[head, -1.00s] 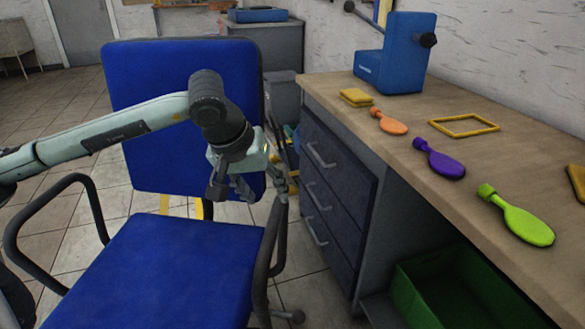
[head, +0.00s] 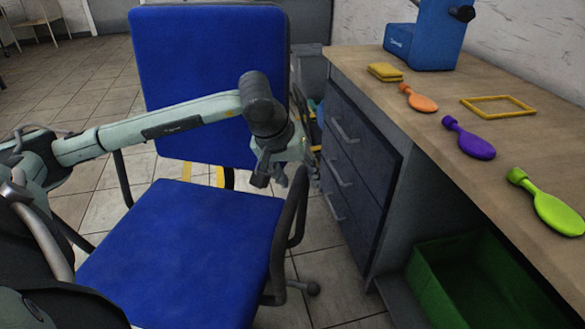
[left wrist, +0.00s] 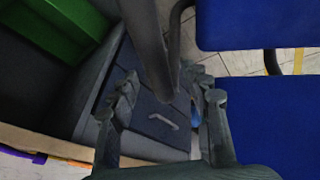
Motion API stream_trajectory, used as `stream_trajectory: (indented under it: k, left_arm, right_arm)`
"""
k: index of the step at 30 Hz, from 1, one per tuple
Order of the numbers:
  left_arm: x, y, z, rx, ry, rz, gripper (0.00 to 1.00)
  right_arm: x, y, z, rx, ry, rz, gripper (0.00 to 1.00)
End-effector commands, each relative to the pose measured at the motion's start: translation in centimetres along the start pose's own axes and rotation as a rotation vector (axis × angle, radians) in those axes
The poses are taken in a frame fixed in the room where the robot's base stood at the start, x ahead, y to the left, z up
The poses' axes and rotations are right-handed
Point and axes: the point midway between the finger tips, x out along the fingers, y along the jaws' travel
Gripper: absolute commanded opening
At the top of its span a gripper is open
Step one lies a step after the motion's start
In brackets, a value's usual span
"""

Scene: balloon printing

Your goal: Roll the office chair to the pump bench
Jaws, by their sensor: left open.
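The blue office chair (head: 180,255) stands on the tiled floor left of the bench. Its seat and tall back (head: 208,85) show in the head view. My left gripper (head: 285,172) is open above the chair's right armrest (head: 290,220), close to its upper end. In the left wrist view, the dark armrest bar (left wrist: 148,45) runs between the open fingers of the gripper (left wrist: 165,90); I cannot tell whether they touch it. The wooden-topped bench (head: 440,105) bears a blue pump (head: 428,38). My right gripper is out of view.
Orange, purple (head: 470,140) and green (head: 550,208) balloons, a yellow frame (head: 498,106) and yellow pads (head: 385,72) lie on the bench. Dark drawers (head: 350,180) stand close right of the chair. A green crate (head: 430,285) sits under the bench. Open floor (head: 95,85) lies left.

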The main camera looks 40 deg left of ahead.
Motion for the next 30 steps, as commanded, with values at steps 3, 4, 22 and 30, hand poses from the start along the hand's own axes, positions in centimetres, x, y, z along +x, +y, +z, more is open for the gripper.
stream_trajectory:
  k: [3, 4, 22, 30]
  left_arm:
    - [0.92, 0.01, 0.10, 0.000, -0.003, 0.000, 0.48]
    - [1.03, 0.01, 0.09, 0.000, -0.002, 0.000, 0.48]
    - [1.16, -0.01, 0.04, 0.001, 0.000, 0.000, 0.12]
    - [1.14, -0.01, 0.03, 0.001, 0.000, 0.000, 0.00]
  right_arm:
    - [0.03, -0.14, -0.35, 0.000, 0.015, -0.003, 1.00]
    - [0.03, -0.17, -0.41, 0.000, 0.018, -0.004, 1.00]
    - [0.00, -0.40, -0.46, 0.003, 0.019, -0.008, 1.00]
    - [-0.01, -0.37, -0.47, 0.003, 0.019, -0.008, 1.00]
